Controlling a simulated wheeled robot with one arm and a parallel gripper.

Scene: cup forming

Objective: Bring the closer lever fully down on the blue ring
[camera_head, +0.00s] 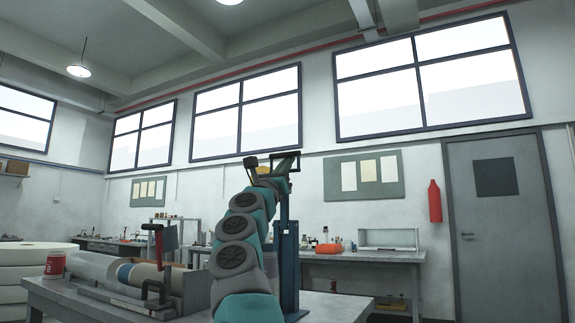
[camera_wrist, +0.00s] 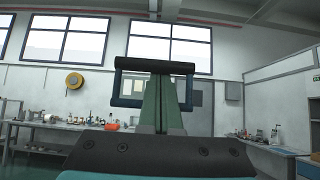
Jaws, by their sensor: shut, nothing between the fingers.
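My gripper (camera_head: 286,163) is raised at the top of my teal arm in the head view. In the wrist view its green fingers (camera_wrist: 160,85) are together, with nothing between them. A black handle bar (camera_wrist: 155,66) on a dark blue frame crosses at the fingertips; contact cannot be told. A lever with a red part (camera_head: 158,240) stands upright there. A dark-handled lever (camera_head: 155,290) is at the fixture's near side. Which is the closer lever is unclear.
A blue post (camera_head: 289,260) stands on the workbench (camera_head: 75,300) right behind my arm. A red and white can (camera_head: 55,264) is at the bench's left. A back table (camera_head: 370,256) holds small items. A red extinguisher (camera_head: 435,201) hangs by the door.

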